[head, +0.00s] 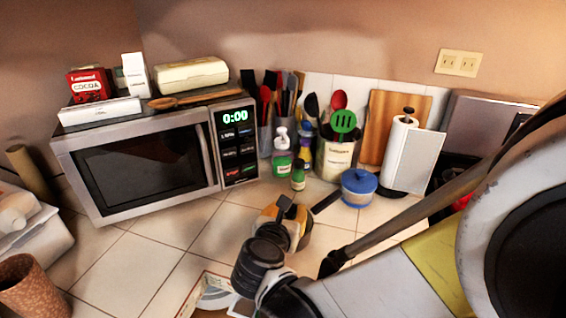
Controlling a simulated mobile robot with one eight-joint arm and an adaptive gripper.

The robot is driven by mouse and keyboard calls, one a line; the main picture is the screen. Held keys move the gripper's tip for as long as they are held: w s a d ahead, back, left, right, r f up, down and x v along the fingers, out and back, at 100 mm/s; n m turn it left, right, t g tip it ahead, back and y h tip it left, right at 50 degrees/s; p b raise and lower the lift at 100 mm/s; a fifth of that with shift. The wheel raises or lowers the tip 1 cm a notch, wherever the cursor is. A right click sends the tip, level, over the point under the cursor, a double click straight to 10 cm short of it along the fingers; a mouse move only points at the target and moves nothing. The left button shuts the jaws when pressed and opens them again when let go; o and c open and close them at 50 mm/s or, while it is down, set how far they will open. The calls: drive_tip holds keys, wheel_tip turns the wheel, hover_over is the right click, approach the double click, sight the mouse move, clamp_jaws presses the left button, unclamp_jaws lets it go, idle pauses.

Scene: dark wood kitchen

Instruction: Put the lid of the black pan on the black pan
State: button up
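My gripper (284,211) is over the counter near the picture's middle, in front of the green bottle. It is small and seen from behind, so I cannot tell whether its fingers are open or shut. A tan and orange round-looking item (318,238) lies under and beside it, partly covered by my gripper. A black handle (326,201) sticks out to the upper right by that item. I cannot tell whether it belongs to a pan, or whether my gripper touches either. I cannot clearly make out the black pan or its lid.
A microwave (145,165) stands at left with boxes on top. A brown cup (32,287) is at lower left. Tiles before the microwave are clear.

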drive_tip(key=shift+o, duration=1.4)
